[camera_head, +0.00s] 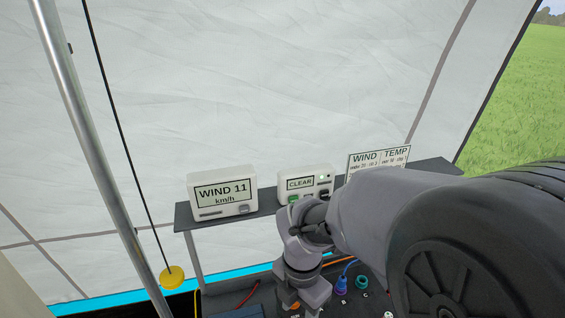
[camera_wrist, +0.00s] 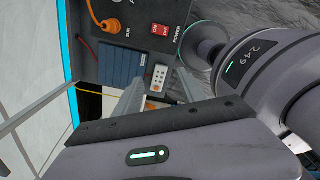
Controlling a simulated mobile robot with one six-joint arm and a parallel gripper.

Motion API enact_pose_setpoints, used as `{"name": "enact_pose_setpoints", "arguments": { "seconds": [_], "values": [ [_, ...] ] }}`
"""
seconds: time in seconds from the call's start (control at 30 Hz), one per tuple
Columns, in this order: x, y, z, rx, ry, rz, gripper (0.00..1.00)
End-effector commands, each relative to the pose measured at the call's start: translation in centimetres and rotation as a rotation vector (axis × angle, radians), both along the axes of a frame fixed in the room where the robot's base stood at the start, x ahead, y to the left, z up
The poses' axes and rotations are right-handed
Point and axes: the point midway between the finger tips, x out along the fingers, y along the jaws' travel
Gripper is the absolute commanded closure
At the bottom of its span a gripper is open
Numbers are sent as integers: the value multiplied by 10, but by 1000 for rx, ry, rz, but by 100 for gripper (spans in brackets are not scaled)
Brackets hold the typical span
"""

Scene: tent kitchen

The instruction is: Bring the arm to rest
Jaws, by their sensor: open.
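My arm reaches in from the right in the head view, bent downward in front of a dark shelf, with its wrist (camera_head: 303,262) low in the picture. In the wrist view my gripper (camera_wrist: 158,90) is open, its two grey fingers apart with nothing held between them. A small white device with buttons (camera_wrist: 158,76) shows beyond the gap between the fingertips, on or near a dark panel. I cannot tell how far it is from them. The fingertips are not clear in the head view.
The dark shelf (camera_head: 182,217) holds a "WIND 11 km/h" display (camera_head: 222,190), a "CLEAR" box (camera_head: 299,183) and a WIND/TEMP card (camera_head: 378,158). A yellow disc (camera_head: 172,278) hangs on a cord beside a metal pole (camera_head: 85,120).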

Motion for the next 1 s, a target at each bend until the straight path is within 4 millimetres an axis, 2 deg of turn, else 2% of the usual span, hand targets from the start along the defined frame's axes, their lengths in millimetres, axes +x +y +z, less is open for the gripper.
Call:
{"name": "enact_pose_setpoints", "arguments": {
  "seconds": [0.37, 0.57, 0.73, 0.83, 1.0],
  "values": [
    [-30, -32, 32, 164, -112, -946, 52],
    [-63, -51, 41, 363, -118, -1650, 52],
    [-99, -64, 37, 616, -18, -2323, 52],
    [-110, -67, 36, 710, 50, -2538, 52],
    [-113, -67, 38, 741, 82, -2619, 52]
  ]
}}
